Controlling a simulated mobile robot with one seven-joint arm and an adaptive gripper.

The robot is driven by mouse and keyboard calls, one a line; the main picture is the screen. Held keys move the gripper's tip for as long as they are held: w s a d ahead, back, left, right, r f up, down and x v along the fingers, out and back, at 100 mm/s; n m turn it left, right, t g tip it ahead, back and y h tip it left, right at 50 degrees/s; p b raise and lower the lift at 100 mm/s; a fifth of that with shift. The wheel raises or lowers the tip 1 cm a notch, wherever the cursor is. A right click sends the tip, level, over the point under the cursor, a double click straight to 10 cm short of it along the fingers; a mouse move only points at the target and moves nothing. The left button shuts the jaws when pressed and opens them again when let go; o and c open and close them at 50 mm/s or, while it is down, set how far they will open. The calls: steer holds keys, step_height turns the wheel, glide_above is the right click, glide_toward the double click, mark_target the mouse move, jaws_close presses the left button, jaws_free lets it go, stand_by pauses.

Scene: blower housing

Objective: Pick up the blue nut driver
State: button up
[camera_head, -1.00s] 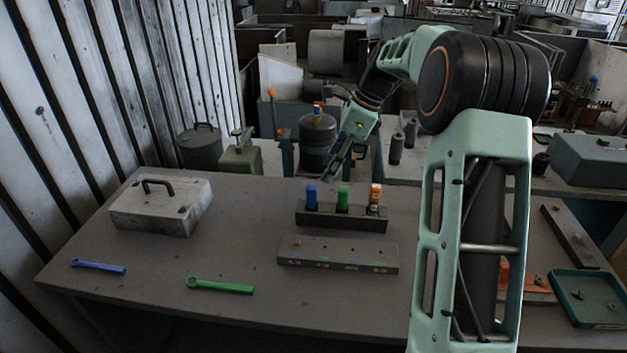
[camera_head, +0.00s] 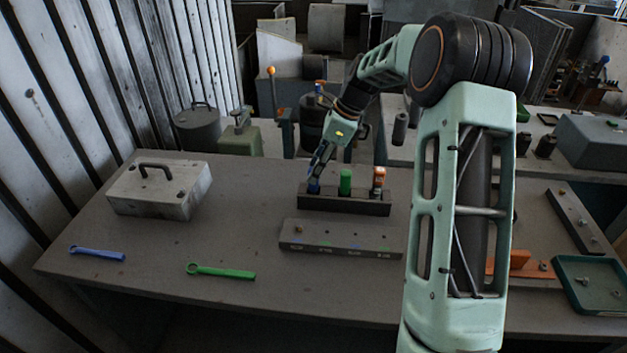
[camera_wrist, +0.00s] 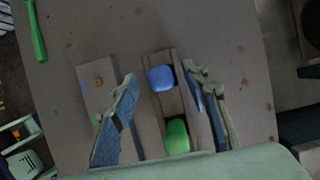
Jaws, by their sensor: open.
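The blue nut driver (camera_head: 313,187) stands upright at the left end of a dark holder block (camera_head: 345,207). In the wrist view its blue top (camera_wrist: 160,78) shows between my two fingers, with clear space on both sides. My gripper (camera_head: 318,172) is open, just above and around the blue driver's top in the head view. In the wrist view my gripper (camera_wrist: 160,95) has one finger on each side of the holder. Whether a finger touches the driver cannot be told. The green driver (camera_head: 346,181) and the orange driver (camera_head: 379,180) stand in the same holder.
A grey block with small labels (camera_head: 340,239) lies in front of the holder. A blue wrench (camera_head: 97,253), a green wrench (camera_head: 220,271) and a grey case (camera_head: 160,189) lie to the left. A teal tray (camera_head: 592,285) is at the right.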

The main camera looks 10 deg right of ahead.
steer(key=shift+x, duration=0.95)
jaws_close()
steer(key=shift+r, duration=0.1)
step_height(320, 180, up, 10)
steer(key=shift+f, duration=0.1)
